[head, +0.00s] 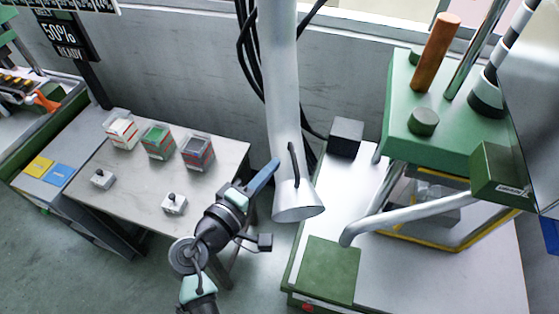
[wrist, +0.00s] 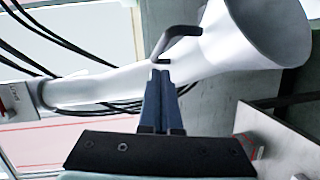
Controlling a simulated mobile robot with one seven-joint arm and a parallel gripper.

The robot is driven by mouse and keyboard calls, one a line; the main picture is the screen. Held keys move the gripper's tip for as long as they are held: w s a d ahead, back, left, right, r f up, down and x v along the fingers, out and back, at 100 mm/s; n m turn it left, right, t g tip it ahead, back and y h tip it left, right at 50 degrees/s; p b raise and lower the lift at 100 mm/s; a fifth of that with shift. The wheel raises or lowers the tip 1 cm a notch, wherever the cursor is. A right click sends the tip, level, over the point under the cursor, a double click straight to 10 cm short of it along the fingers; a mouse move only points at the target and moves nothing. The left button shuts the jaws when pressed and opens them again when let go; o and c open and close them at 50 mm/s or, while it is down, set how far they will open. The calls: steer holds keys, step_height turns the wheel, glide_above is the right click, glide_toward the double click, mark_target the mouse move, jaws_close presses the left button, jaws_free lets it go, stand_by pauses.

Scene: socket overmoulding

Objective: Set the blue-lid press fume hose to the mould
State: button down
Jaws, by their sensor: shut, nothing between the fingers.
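The fume hose (head: 284,90) is a pale grey pipe hanging in the middle of the head view, ending in a flared hood (head: 297,203). A dark bent handle (head: 293,163) stands out from it near the hood. In the wrist view the hood (wrist: 268,25) is at upper right and the handle (wrist: 178,40) is just beyond my fingertips. My gripper (head: 276,163) is shut and empty beside the hose, its blue fingers (wrist: 161,75) together. I cannot tell whether they touch the handle. A mould-like clear and grey block (head: 435,200) sits inside the green press, partly hidden. No blue lid is clearly visible.
The green press (head: 445,125) stands on a pale bench at right, with a bent grey bar (head: 410,213) and a green box (head: 328,270) in front. A table (head: 130,180) at left holds several coloured boxes and two small switch boxes. Black cables (head: 250,50) hang behind the hose.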

steer(key=shift+w+d+f, duration=0.15)
steer(key=shift+w+d, duration=0.05)
steer(key=shift+d, duration=0.8)
